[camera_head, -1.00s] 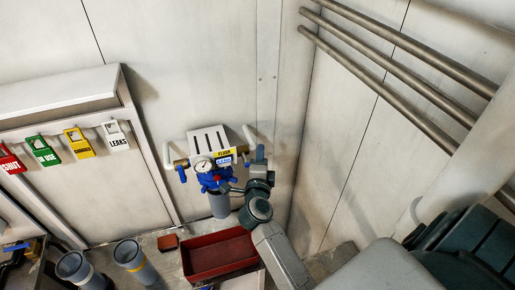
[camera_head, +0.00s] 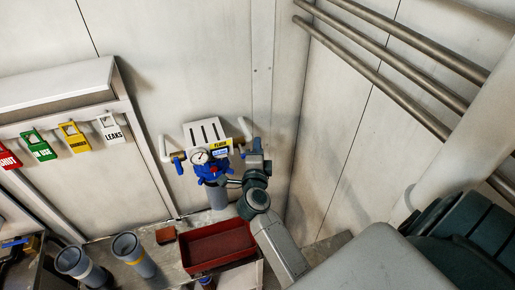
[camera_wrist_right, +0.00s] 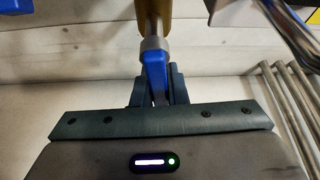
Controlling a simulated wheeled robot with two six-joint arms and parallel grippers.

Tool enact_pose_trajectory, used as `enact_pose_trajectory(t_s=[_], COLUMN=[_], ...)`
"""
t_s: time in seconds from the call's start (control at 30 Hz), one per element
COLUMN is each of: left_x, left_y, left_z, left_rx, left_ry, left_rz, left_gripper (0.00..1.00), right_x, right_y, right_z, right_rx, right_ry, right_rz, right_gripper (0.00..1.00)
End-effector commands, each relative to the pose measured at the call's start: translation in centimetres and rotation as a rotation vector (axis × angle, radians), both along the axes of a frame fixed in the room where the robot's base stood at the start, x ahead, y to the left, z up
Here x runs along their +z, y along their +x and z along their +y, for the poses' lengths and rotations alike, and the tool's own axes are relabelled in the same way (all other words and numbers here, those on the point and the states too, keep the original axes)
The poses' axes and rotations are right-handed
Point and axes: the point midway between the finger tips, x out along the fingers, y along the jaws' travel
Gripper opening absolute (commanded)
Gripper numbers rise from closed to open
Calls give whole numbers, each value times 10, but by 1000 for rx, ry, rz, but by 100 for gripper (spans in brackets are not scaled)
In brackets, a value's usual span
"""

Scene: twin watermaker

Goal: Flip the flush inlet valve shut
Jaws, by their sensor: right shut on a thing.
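The filter unit has a white bracket (camera_head: 206,132), a round gauge (camera_head: 199,157), a blue head and a grey canister (camera_head: 217,196). A yellow FLUSH label (camera_head: 220,144) sits at its right side. My right gripper (camera_head: 256,160) is at the unit's right end. In the right wrist view, a blue valve lever (camera_wrist_right: 155,75) hangs from a metal stem under a brass body (camera_wrist_right: 154,30); my right gripper (camera_wrist_right: 155,96) is shut on its lower end. Another blue lever (camera_head: 178,167) hangs at the unit's left. My left gripper is out of view.
A red tray (camera_head: 218,245) lies below the unit. Two grey cylinders (camera_head: 127,247) stand at the lower left. Coloured tags (camera_head: 74,138) hang on the left wall.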

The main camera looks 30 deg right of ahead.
Motion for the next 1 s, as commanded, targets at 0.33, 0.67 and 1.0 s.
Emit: enact_pose_trajectory(t_s=[0.33, 0.67, 1.0], left_x=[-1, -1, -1], left_y=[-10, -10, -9], left_z=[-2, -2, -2], left_rx=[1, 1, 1], left_ry=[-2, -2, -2], left_rz=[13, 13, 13], left_gripper=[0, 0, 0], right_x=[12, 21, 25], right_y=[1, 2, 3], right_z=[2, 6, 8], right_rx=[1, 1, 1], right_ry=[-238, -443, -531], right_rz=[55, 103, 124], right_gripper=[0, 0, 0])
